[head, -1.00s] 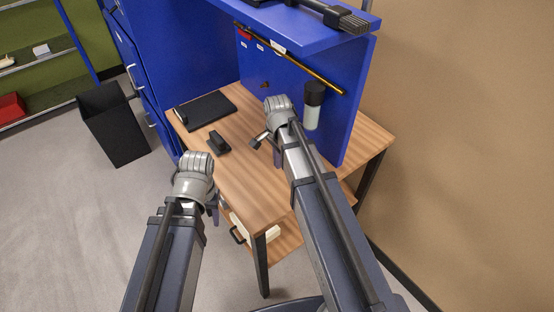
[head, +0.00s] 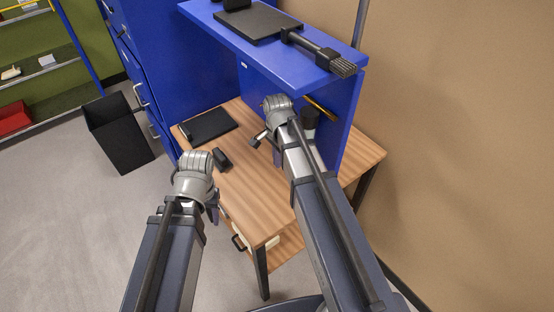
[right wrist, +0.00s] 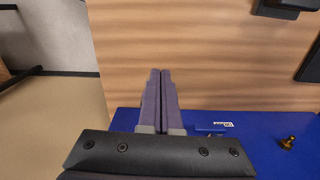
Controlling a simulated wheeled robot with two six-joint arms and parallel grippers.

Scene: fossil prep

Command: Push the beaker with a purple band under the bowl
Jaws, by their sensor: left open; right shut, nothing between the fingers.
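I see neither the beaker with a purple band nor a bowl in these views. My right gripper (right wrist: 160,105) is shut with nothing in it; its purple fingers lie together above the wooden desk top. In the head view the right arm reaches over the desk (head: 245,190) towards the blue back panel, and its wrist hides part of the desk. My left gripper (head: 213,207) is open and empty, at the desk's left front edge; its fingers are mostly hidden by its wrist.
A blue shelf (head: 225,30) overhangs the desk, bearing a flat black thing (head: 258,22) and a dark brush-ended tool (head: 325,58). A black pad (head: 208,124) and small black block (head: 221,159) lie on the desk. A black bin (head: 118,135) stands left. The desk's front is clear.

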